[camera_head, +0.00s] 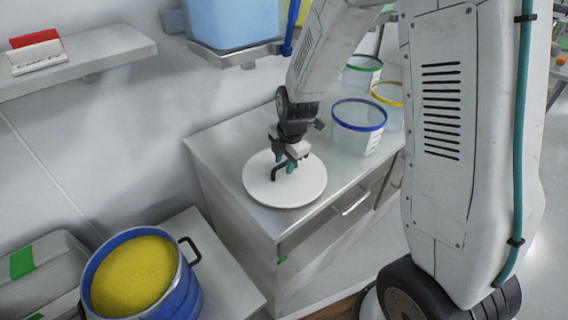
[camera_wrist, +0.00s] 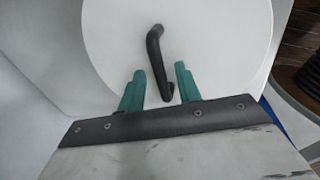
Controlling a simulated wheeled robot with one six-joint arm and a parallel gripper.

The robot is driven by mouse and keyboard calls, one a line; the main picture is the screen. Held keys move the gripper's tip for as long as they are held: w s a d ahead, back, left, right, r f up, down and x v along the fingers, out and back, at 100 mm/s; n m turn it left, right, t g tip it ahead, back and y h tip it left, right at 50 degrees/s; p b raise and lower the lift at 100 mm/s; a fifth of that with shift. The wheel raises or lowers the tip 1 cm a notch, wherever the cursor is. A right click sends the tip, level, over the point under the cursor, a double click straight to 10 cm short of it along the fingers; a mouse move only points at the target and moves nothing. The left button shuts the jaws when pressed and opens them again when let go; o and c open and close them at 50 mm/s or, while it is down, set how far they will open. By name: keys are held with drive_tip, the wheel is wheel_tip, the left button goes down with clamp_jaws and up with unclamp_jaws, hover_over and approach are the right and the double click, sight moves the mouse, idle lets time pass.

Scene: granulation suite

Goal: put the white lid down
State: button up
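The white lid (camera_head: 312,187) is a round disc with a black bar handle (camera_head: 275,173). In the head view it appears to lie flat on the metal cabinet top (camera_head: 225,150), near the front edge. My gripper (camera_head: 284,166) is over the lid at the handle. In the wrist view the white lid (camera_wrist: 215,40) fills the upper middle, and its handle (camera_wrist: 155,50) runs down between the two teal fingertips of my gripper (camera_wrist: 158,82). The fingers are apart, with a gap on each side of the handle. Contact under the lid is hidden.
A blue-rimmed tub (camera_head: 358,128), a green-rimmed tub (camera_head: 362,72) and a yellow-rimmed tub (camera_head: 388,95) stand behind the lid to the right. A blue drum of yellow powder (camera_head: 135,275) stands lower left. A wall shelf (camera_head: 100,48) holds a red-and-white item (camera_head: 36,52).

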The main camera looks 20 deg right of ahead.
sight(290, 177)
wheel_tip(290, 177, up, 11)
drive_tip(key=s, duration=0.2)
drive_tip(key=s+d+r+m, duration=0.1)
drive_tip(key=s+r+m, duration=0.3)
drive_tip(key=s+m, duration=0.3)
drive_tip(key=s+d+r+m, duration=0.1)
drive_tip(key=s+r+m, duration=0.3)
drive_tip(key=s+m, duration=0.3)
drive_tip(key=s+r+m, duration=0.4)
drive_tip(key=s+m, duration=0.3)
drive_tip(key=s, duration=0.5)
drive_tip(key=shift+s+d+r+m+g+h, duration=0.15)
drive_tip(key=shift+s+d+m+g+h, duration=0.15)
drive_tip(key=shift+d+g, duration=0.1)
drive_tip(key=shift+w, duration=0.1)
